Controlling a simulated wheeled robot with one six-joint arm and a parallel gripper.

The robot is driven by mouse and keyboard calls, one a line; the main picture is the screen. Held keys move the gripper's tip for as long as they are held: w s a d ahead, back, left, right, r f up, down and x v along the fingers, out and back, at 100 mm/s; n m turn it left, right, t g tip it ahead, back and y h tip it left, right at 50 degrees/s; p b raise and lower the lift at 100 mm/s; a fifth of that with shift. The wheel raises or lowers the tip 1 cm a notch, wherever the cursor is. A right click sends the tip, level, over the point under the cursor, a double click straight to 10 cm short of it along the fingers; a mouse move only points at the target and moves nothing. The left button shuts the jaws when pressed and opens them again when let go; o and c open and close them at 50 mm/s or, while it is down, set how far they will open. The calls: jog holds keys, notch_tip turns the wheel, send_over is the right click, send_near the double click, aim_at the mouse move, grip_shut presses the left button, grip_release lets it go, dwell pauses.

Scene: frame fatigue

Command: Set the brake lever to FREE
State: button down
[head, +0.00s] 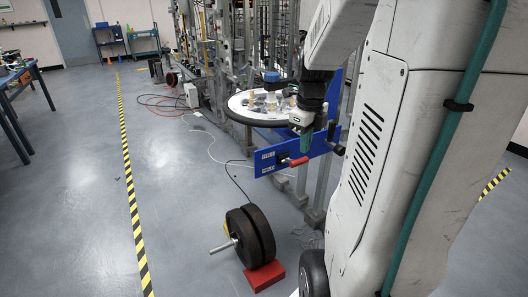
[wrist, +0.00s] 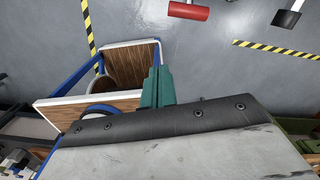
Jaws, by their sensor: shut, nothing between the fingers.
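The brake lever with a red grip (head: 298,162) sticks out from the front of a blue panel (head: 325,146) in the head view. Two small white labels (head: 265,162) are at the panel's left end; their words are too small to read. My gripper (head: 306,148) has green fingers, shut and empty, pointing down just above the red grip. I cannot tell whether they touch it. In the wrist view the shut green fingers (wrist: 157,86) hold nothing. The panel and lever cannot be made out for certain in that view.
A round white tray (head: 262,108) with small items stands behind my gripper. Black weight discs (head: 252,237) and a red block (head: 265,276) lie on the floor. Floor at left is open, with a striped line (head: 127,170).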

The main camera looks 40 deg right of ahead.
aim_at(305, 161)
jog(key=w+d+f+m, duration=0.1)
jog(key=f, duration=0.2)
jog(key=w+d+f+m, duration=0.1)
jog(key=d+f, duration=0.1)
jog(key=f, duration=0.2)
jog(key=w+d+f+m, duration=0.1)
jog(key=f+m, duration=0.1)
jog(key=f, duration=0.1)
jog(key=shift+d+f, duration=0.15)
jog(key=shift+d, duration=0.2)
jog(key=shift+d, duration=0.1)
